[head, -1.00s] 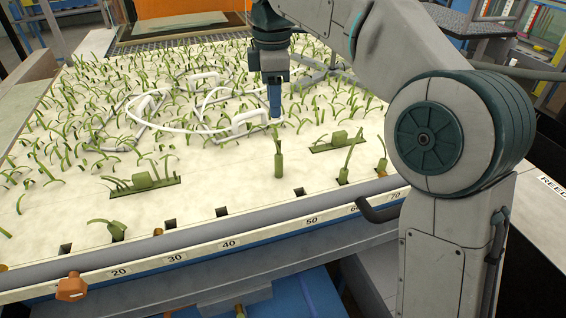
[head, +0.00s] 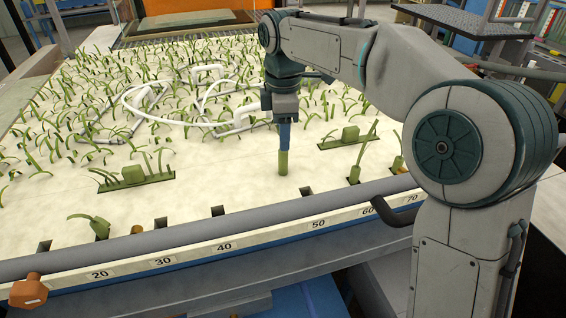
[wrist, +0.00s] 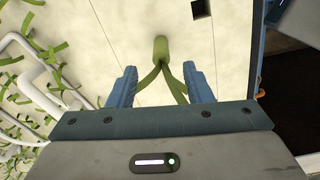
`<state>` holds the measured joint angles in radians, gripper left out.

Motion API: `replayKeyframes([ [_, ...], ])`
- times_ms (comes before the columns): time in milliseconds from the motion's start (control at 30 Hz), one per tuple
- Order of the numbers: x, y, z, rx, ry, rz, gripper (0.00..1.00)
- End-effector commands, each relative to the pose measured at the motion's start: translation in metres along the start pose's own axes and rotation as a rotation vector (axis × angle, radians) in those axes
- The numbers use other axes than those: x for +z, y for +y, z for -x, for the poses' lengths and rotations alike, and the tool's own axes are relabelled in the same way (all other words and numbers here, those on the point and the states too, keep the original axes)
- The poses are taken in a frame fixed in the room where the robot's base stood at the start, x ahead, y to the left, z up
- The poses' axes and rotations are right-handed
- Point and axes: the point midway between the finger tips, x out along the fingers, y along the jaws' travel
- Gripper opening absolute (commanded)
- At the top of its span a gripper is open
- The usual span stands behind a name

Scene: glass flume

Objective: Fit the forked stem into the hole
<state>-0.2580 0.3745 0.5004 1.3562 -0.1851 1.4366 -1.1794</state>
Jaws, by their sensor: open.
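The forked stem (head: 283,164) stands upright on the pale bed, its thick green base showing below my gripper in the head view. In the wrist view its green base (wrist: 161,49) lies just past the fingertips, and its two thin prongs spread between the fingers towards the palm. My gripper (wrist: 160,72) is open, with one blue finger on each side of the prongs. In the head view my gripper (head: 284,145) points down over the stem and hides its prongs. Several dark square holes line the bed's front edge, one (head: 218,211) near mark 40 and one (head: 304,191) near 50; another (wrist: 200,8) shows in the wrist view.
Other green stems stand at the front edge, at left (head: 101,229) and right (head: 354,174). White pipework (head: 150,110) and grass-like strips cover the bed behind. A grey rail (head: 200,233) runs along the front.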

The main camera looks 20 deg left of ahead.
Motion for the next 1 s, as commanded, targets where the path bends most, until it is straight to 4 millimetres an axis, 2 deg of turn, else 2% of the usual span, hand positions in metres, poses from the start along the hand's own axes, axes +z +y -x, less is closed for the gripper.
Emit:
replayKeyframes([
  [167, 0.0, -0.001, -0.015, -0.002, -0.001, 0.002, 0.46],
  [400, 0.0, -0.002, -0.049, -0.002, -0.001, 0.001, 0.46],
  [700, 0.0, -0.002, -0.055, 0.0, 0.0, 0.0, 0.46],
  [767, 0.0, -0.002, -0.055, 0.0, 0.0, 0.0, 0.32],
  [867, 0.0, -0.002, -0.055, 0.0, 0.0, 0.001, 0.04],
  [900, 0.0, -0.002, -0.055, 0.0, 0.0, 0.001, 0.0],
  [1000, 0.0, -0.002, -0.055, 0.0, 0.0, 0.001, 0.0],
])
